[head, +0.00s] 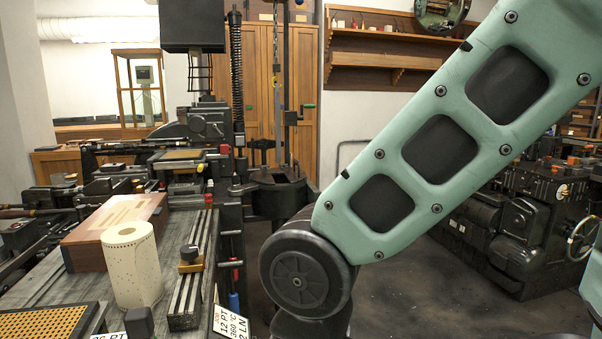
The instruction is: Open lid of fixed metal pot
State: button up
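A dark metal pot (277,196) stands behind the workbench, left of my arm. A vertical rod and a hanging chain come down over it. Its top is dark and small in the picture, so I cannot tell a lid from the body or whether it is raised. My green arm crosses the right half of the view, and its black joint is in front of and to the right of the pot. My gripper is outside the picture.
The bench (90,285) at left bears a paper roll (132,267), a wooden box (110,230) and a black rail with a brass clamp (190,260). Black machinery (510,220) stands at right behind my arm. Open floor (440,300) lies between.

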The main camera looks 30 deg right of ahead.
aim_at(265, 176)
jog(key=i+l, duration=0.15)
jog(key=l, duration=0.2)
jog(key=i+l, duration=0.15)
jog(key=l, duration=0.2)
jog(key=i+l, duration=0.15)
jog(key=l, duration=0.2)
jog(key=i+l, duration=0.15)
jog(key=l, duration=0.2)
